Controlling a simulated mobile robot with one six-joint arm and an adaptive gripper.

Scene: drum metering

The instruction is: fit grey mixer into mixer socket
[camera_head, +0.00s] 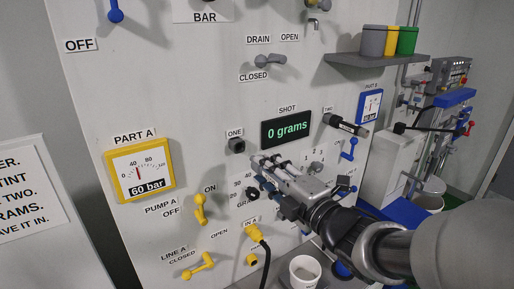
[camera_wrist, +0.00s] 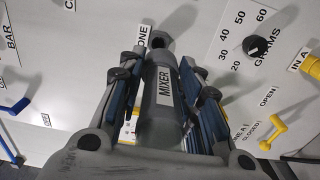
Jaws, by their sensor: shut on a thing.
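My gripper (camera_wrist: 160,75) is shut on the grey mixer (camera_wrist: 162,120), a cylinder with a white MIXER label, held lengthwise between the fingers. In the wrist view, the mixer's far end points at a dark socket (camera_wrist: 159,40) beside the label ONE; I cannot tell whether they touch. In the head view my gripper (camera_head: 268,168) is in front of the panel, below and right of socket ONE (camera_head: 237,145). The mixer is hard to make out there. A dark cylinder with a label (camera_head: 345,125) sticks out of the panel by the label TWO.
The shot display (camera_head: 286,128) reads 0 grams. The grams dial (camera_wrist: 256,47) and yellow levers (camera_head: 200,210) stick out near my gripper. A yellow plug with a cable (camera_head: 254,233) is below. A white cup (camera_head: 304,271) stands at the bottom. A shelf (camera_head: 375,61) holds coloured containers.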

